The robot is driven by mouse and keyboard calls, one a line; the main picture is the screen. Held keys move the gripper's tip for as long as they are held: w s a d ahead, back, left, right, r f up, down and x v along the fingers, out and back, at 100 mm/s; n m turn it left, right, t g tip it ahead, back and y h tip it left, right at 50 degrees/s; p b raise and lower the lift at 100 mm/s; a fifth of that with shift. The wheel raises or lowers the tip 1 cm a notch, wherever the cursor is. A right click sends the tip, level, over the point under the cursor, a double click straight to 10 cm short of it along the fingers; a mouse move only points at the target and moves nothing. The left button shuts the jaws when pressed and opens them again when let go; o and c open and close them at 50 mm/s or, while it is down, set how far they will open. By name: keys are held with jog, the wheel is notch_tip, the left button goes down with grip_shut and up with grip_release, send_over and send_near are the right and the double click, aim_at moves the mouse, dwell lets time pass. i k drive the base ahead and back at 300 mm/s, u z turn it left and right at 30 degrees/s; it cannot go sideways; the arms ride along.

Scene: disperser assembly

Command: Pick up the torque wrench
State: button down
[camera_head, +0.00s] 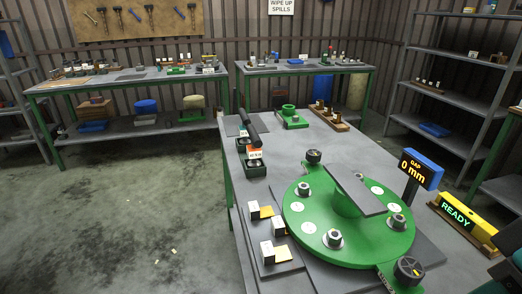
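A long dark bar-shaped tool (249,127), which looks like the torque wrench, lies at the left edge of the near grey workbench (290,160). It appears to rest on dark green holders (255,167). A small white and orange label (254,153) sits at its near end, too small to read surely. My gripper is not in view, so whether it is open or shut does not show.
A round green disperser fixture (300,230) with several bolts and a grey plate fills the bench's near part. A "0 mm" gap display (419,170) and a yellow "READY" sign (457,213) stand right. Open floor (140,220) lies left of the bench.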

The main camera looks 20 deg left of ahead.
aim_at(253, 151)
jog(key=k, duration=0.5)
jog(key=u, duration=1.95)
jog(key=i, duration=2.75)
jog(key=z, duration=2.65)
